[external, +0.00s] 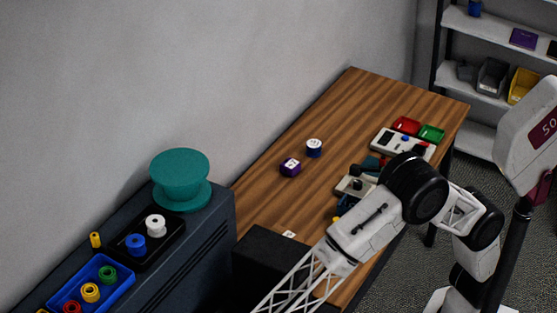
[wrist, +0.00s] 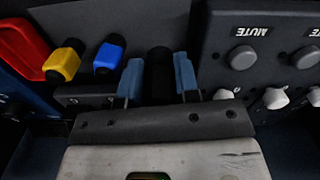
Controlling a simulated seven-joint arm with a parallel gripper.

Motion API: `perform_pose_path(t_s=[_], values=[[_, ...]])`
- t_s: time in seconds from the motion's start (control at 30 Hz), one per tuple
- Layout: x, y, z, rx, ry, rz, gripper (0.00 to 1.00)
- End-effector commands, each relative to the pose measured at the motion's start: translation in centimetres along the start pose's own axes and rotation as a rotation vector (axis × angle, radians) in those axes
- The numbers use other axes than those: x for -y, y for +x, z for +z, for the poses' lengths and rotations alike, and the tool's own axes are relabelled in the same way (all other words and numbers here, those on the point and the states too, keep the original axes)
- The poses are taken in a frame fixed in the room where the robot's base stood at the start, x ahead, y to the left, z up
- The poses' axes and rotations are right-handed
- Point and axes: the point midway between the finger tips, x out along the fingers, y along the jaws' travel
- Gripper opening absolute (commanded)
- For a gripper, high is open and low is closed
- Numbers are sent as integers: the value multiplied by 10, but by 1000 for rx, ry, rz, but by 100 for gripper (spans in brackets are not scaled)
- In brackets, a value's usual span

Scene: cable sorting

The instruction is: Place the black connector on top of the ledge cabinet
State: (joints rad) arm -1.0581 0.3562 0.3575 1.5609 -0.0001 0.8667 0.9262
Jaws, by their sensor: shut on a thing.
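In the wrist view, the black connector (wrist: 159,65) stands between the two blue finger pads of my gripper (wrist: 158,78). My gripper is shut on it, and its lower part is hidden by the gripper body. A blue connector (wrist: 108,60) and a yellow connector (wrist: 62,62) sit in a row to the left of it. In the external view my arm hides most of the gripper and the black connector. The dark ledge cabinet (external: 207,245) stands at the left against the wall, away from my gripper.
On the cabinet are a teal spool (external: 180,178), a black tray (external: 172,236) with spools and a blue bin (external: 127,283). A panel marked MUTE (wrist: 275,35) is close right of my gripper; a red tray (wrist: 22,45) is left. The wooden table (external: 330,115) is clear towards the back.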

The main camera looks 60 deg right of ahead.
Motion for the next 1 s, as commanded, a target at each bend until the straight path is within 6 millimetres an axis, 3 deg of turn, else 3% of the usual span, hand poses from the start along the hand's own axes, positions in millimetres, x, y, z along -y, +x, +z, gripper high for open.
perform_pose_path(t_s=[0.37,1.0], values=[[0,21,0,0,0,0,1],[0,24,0,0,0,0,1]])
